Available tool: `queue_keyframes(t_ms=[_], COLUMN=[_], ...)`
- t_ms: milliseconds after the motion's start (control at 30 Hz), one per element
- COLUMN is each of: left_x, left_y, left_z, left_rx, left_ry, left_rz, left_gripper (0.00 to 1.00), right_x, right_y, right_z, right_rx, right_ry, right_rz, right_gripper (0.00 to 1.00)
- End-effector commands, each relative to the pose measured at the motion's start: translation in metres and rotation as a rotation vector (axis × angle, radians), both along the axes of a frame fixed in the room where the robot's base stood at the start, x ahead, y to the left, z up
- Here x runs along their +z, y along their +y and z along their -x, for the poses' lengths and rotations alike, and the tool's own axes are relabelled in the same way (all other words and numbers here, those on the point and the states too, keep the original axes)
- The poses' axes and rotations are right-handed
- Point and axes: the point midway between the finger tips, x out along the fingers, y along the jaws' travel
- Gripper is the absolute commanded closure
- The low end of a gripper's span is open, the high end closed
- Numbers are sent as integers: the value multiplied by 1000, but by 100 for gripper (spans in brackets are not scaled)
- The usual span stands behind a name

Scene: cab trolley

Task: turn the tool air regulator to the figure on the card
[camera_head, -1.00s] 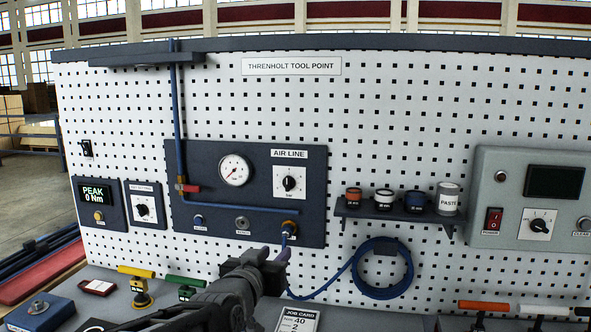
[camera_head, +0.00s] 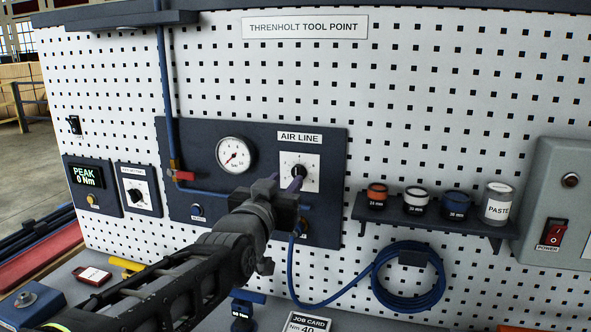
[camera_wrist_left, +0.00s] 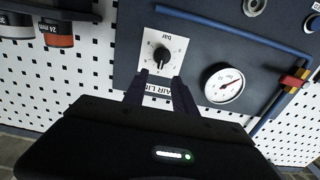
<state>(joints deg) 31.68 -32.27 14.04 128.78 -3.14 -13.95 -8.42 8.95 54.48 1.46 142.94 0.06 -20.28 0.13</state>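The regulator knob (camera_head: 299,171) is black on a white dial plate under the AIR LINE label, and in the left wrist view the knob (camera_wrist_left: 162,56) shows with a "bar" scale. My left gripper (camera_head: 287,182) is at the dial. In the left wrist view its two fingers (camera_wrist_left: 160,78) are apart, with their tips just short of the knob; contact cannot be told. The round pressure gauge (camera_head: 235,155) is left of the dial and also shows in the wrist view (camera_wrist_left: 223,85). My right gripper is out of view.
A shelf of small pots (camera_head: 430,213) juts out right of the panel. A coiled blue hose (camera_head: 410,277) hangs below it. A red-handled valve (camera_head: 180,175) sits on the blue pipe at left. A PEAK display (camera_head: 88,177) and another knob (camera_head: 136,195) are farther left.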

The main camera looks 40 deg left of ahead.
Motion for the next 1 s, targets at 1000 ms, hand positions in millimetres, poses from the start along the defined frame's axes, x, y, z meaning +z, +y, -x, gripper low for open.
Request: queue_keyframes(t_ms=[1000], left_x=[0], left_y=[25], left_z=[-70], left_rx=[0], left_ry=[0], left_rz=[1], left_gripper=[75], right_x=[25], right_y=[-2], right_z=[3], right_rx=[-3], right_ry=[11], right_rz=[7], right_gripper=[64])
